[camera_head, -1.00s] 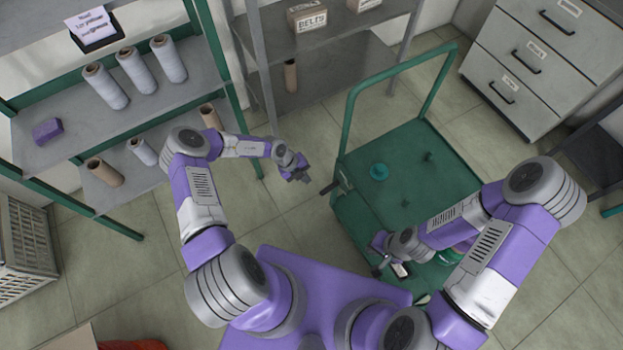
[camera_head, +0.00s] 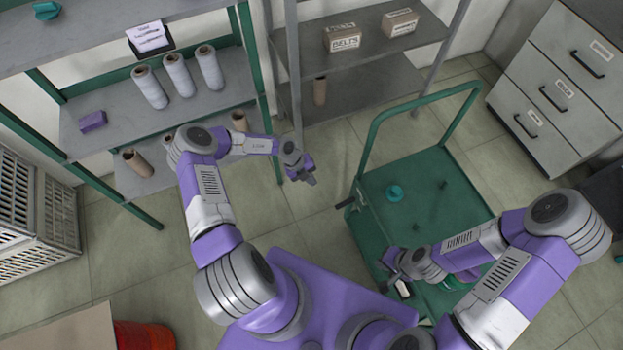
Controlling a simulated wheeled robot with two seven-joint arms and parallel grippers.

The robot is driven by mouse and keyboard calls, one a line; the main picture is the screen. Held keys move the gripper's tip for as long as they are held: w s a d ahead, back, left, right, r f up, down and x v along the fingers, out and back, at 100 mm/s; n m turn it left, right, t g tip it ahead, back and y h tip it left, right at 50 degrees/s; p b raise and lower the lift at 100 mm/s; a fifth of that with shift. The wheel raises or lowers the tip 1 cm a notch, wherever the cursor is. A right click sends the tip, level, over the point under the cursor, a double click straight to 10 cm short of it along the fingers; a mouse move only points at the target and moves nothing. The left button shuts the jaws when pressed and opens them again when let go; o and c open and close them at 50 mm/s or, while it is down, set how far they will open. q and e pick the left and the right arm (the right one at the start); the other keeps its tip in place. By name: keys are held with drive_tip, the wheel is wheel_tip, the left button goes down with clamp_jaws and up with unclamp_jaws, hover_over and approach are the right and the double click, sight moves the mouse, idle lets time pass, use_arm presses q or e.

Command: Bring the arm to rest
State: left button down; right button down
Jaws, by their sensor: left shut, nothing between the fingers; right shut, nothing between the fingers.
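My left gripper (camera_head: 308,180) is shut and empty. It hangs in free air over the floor, between the green shelf and the green cart. My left arm is bent at the elbow. My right gripper (camera_head: 389,262) is shut and empty. It is over the near left part of the green cart (camera_head: 380,225), close to a small pale item (camera_head: 403,289); I cannot tell whether they touch. My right arm is folded in from the right and hides the cart's near right part.
A green-framed shelf (camera_head: 115,140) with several pale spools stands at the left. A grey rack (camera_head: 365,52) with boxes is behind, a drawer cabinet (camera_head: 555,85) at right. A teal knob-like part (camera_head: 394,193) sits on the cart. A red bin (camera_head: 145,335) is at lower left.

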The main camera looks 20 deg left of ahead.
idle(0.3)
use_arm(q)
drive_tip(key=s+d+r+n, duration=0.2)
drive_tip(key=s+d+n, duration=0.2)
drive_tip(key=n, duration=0.6)
drive_tip(key=s+d+r+n, duration=0.2)
drive_tip(key=s+d+n, duration=0.2)
drive_tip(key=s+n, duration=0.4)
drive_tip(key=s+d+r+n+y, duration=0.1)
drive_tip(key=s+d+n, duration=0.4)
drive_tip(key=n, duration=0.7)
drive_tip(key=shift+s+r, duration=0.75)
drive_tip(key=shift+s, duration=0.3)
